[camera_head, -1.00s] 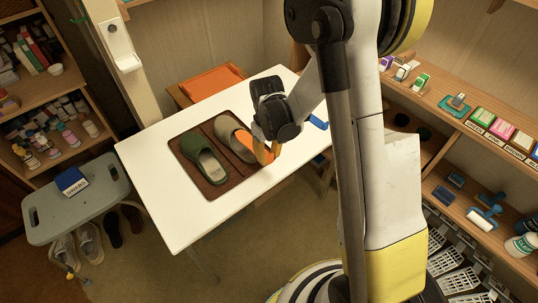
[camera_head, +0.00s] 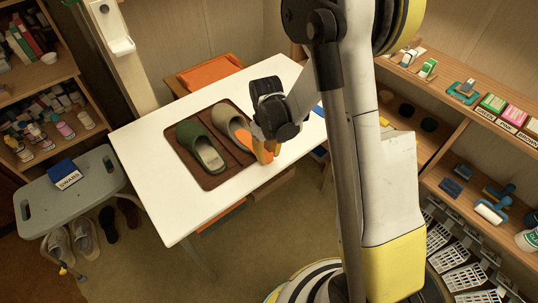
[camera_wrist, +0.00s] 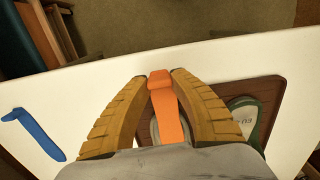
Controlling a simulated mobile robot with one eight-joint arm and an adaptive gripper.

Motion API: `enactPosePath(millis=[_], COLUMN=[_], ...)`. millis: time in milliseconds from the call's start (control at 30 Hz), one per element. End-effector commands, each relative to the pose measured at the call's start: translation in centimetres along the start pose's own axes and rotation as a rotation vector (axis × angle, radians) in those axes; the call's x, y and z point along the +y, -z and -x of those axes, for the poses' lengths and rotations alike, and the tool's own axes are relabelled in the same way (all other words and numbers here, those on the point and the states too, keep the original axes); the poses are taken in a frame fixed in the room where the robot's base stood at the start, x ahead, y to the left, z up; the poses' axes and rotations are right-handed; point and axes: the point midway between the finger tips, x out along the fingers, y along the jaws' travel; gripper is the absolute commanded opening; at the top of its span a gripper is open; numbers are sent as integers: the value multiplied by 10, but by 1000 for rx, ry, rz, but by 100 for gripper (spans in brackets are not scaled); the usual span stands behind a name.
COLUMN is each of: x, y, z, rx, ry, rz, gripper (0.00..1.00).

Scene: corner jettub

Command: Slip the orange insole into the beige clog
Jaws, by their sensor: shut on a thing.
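My gripper (camera_wrist: 160,85) is shut on one end of the orange insole (camera_wrist: 168,120), which is narrow in the wrist view and points down the picture. In the head view the insole (camera_head: 245,137) lies across the heel opening of the beige clog (camera_head: 226,114); how far it is inside I cannot tell. The beige clog lies on a brown mat (camera_head: 212,182), beside a green clog (camera_head: 193,135). In the wrist view my gripper hides most of the beige clog, and the green clog (camera_wrist: 240,104) shows at the right.
The mat lies on a white table (camera_head: 160,205). A blue strip-like thing (camera_wrist: 38,132) lies on the table, clear of my gripper. An orange-seated chair (camera_head: 210,75) stands behind the table. A grey stool (camera_head: 95,190) is at the left, shelves (camera_head: 480,135) at the right.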

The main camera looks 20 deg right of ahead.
Motion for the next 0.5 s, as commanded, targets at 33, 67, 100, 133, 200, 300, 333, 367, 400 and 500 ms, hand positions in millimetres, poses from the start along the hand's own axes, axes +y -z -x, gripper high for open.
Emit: enactPosePath(millis=[33, 67, 100, 133, 200, 300, 333, 367, 400, 500], x=[0, 0, 0, 0, 0, 0, 0, 0, 0, 0], y=[4, 6, 9, 10, 15, 22, 24, 26, 28, 35], z=[1, 1, 1, 2, 2, 2, 2, 2, 2, 2], rx=[0, 0, 0, 0, 0, 0, 0, 0, 0, 0], ry=[0, 0, 0, 0, 0, 0, 0, 0, 0, 0], rz=[1, 1, 1, 1, 0, 0, 0, 0, 0, 0], gripper=[8, 8, 8, 8, 8, 8, 8, 8, 8, 8])
